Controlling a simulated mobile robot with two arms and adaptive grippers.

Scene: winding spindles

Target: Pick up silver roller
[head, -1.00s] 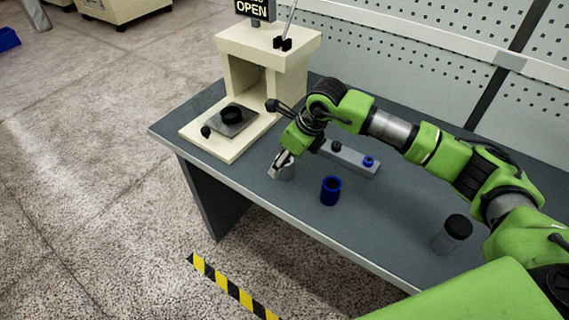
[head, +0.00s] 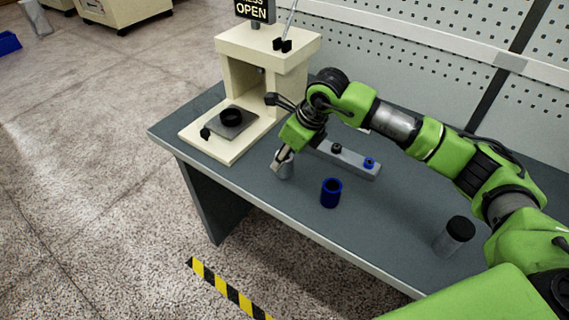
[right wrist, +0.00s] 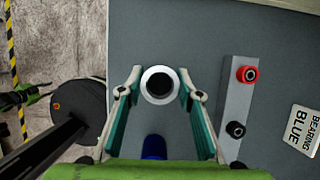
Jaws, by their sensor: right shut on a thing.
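The silver roller (head: 284,170) stands on the grey table, left of the blue roller (head: 331,192). In the right wrist view the silver roller (right wrist: 148,75) is a pale ring with a dark bore, seen from above. My right gripper (head: 283,157) has come down from above at the roller. Its fingertips lie on both sides of it in the right wrist view (right wrist: 160,83), shut on it. I cannot tell whether the roller's base touches the table. The blue roller (right wrist: 154,147) also shows partly there, cut by the gripper's body.
A cream press (head: 268,45) with an "OPEN" sign stands behind left. A grey bar (head: 345,160) holds red (right wrist: 248,74), black and blue bearings. A black-capped jar (head: 455,237) stands at the right. The table's front edge is close to the roller.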

